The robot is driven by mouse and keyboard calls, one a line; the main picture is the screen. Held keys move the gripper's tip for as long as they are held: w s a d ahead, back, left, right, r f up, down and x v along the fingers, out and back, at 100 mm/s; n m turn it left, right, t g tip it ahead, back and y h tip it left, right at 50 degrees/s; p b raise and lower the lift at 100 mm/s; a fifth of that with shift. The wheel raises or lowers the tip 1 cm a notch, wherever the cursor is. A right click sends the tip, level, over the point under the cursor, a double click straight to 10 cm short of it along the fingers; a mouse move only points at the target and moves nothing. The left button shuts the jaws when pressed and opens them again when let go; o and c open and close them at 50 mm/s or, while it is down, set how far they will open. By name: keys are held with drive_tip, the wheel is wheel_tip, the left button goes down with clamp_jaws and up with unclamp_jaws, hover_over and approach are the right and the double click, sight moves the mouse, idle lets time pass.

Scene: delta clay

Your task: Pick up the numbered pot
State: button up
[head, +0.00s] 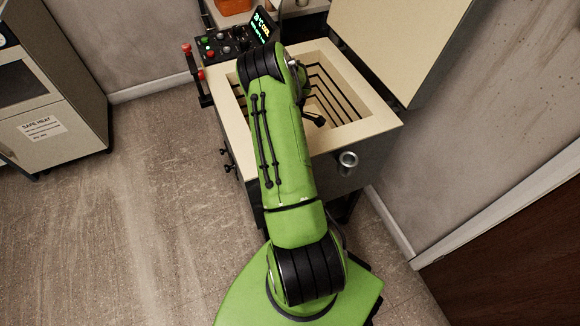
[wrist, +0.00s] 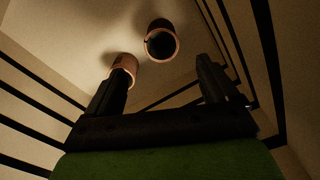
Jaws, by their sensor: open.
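Two small reddish-brown clay pots stand on the pale kiln floor in the wrist view. One pot (wrist: 161,29) is upper centre, its dark round mouth facing me, ahead of the gap between my fingers. The other pot (wrist: 124,64) is left of it, just beyond my left fingertip and partly hidden by it. I cannot read a number on either. My gripper (wrist: 160,80) is open and empty, reaching down inside the kiln. In the head view my arm covers part of the kiln opening, and no pots show there.
The kiln (head: 372,132) has a pale rim, and its lid (head: 390,45) stands raised at the right. Dark heating elements (wrist: 32,73) line its close walls around my gripper. A control box (head: 222,42) stands behind it. A cabinet (head: 55,120) is at left, with clear floor between.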

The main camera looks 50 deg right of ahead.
wheel_tip(320, 180, down, 12)
drive_tip(key=b, duration=0.3)
drive_tip(key=shift+a+f, duration=0.1)
drive_tip(key=shift+a, duration=0.05)
drive_tip(key=shift+c, duration=0.6)
drive_tip(key=c, duration=1)
